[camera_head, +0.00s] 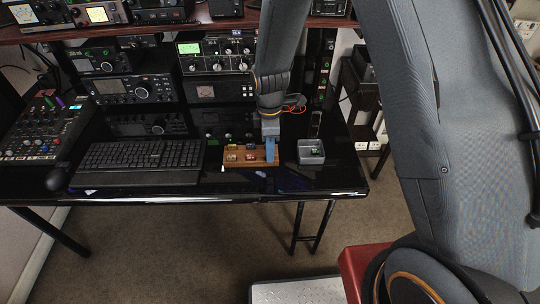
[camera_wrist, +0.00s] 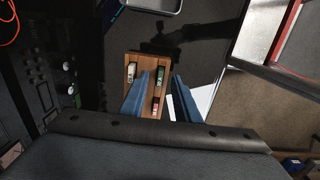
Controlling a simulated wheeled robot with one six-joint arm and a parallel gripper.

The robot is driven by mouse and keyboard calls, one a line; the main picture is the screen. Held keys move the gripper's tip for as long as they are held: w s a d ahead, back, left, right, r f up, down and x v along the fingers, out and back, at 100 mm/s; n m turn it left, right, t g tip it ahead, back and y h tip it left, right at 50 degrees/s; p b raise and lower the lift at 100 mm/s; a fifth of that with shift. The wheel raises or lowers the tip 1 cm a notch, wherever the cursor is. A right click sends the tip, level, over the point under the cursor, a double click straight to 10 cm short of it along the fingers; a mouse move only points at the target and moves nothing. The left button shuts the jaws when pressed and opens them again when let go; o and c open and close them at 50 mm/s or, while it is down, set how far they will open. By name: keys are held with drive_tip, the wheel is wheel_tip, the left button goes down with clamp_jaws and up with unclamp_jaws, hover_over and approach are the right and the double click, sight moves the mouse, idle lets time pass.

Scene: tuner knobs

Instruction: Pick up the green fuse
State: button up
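A wooden board (camera_head: 236,164) lies on the black desk and holds several small fuses. In the wrist view, a green fuse (camera_wrist: 161,77) sits near the right edge of the board (camera_wrist: 146,62). A pale fuse (camera_wrist: 131,71) is to its left and a red fuse (camera_wrist: 155,104) is nearer my gripper. My gripper (camera_wrist: 161,82) has two blue fingers, spread apart and empty, with the green fuse showing between the tips. In the head view my gripper (camera_head: 270,158) is over the right end of the board, hiding that part. I cannot tell its exact height.
A small grey tray (camera_head: 311,160) stands right of the board, with something small and greenish inside. A keyboard (camera_head: 140,157) lies left of the board. Radio equipment (camera_head: 217,52) rises close behind. The desk's front edge is close in front.

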drive_tip(key=shift+f, duration=0.5)
clamp_jaws()
drive_tip(key=shift+r, duration=0.15)
